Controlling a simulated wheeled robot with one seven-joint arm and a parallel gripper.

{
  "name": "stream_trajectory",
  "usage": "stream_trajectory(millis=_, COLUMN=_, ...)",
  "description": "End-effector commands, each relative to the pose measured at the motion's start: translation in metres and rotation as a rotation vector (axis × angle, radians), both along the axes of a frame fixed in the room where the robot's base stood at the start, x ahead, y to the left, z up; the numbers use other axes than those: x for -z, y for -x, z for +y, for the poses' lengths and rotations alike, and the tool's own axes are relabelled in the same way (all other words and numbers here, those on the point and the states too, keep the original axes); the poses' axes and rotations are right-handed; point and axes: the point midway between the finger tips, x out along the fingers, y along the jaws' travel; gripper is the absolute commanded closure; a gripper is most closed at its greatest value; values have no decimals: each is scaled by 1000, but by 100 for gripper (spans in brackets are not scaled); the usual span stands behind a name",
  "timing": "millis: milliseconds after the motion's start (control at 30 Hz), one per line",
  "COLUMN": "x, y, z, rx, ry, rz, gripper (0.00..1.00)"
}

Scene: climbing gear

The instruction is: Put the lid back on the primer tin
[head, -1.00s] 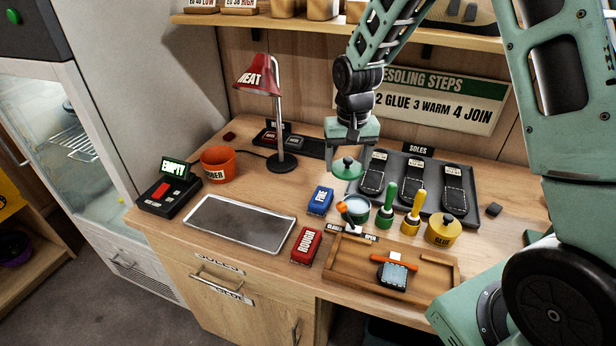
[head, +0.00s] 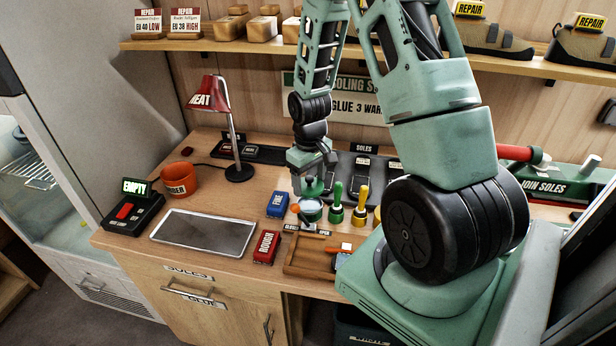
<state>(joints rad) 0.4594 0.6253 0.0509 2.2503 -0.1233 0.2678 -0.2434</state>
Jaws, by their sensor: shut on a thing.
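My gripper (head: 312,168) is shut on the green lid (head: 313,187) by its knob. It holds the lid roughly level, just above the open primer tin (head: 312,213). A narrow gap seems to show between lid and tin; whether they are exactly lined up I cannot tell. The tin stands upright on the bench and shows a pale top. A brush with an orange end (head: 296,208) leans across the tin's front left; whether it rests in the tin is unclear.
Green (head: 336,204) and yellow (head: 361,206) handled brushes stand close right of the tin. A blue block (head: 277,204) is to its left, a red block (head: 266,247) and a wooden tray (head: 303,262) in front. The sole rack is behind. My arm hides the bench's right side.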

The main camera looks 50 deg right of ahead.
Motion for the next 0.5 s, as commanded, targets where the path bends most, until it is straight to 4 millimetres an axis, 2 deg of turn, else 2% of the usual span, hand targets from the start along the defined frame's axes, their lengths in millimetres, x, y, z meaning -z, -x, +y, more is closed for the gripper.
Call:
stream_trajectory(millis=200, x=24, y=0, z=0, rx=0, ry=0, rz=0, gripper=52)
stream_trajectory(millis=500, x=48, y=-1, z=0, rx=1, ry=1, rz=-1, gripper=52)
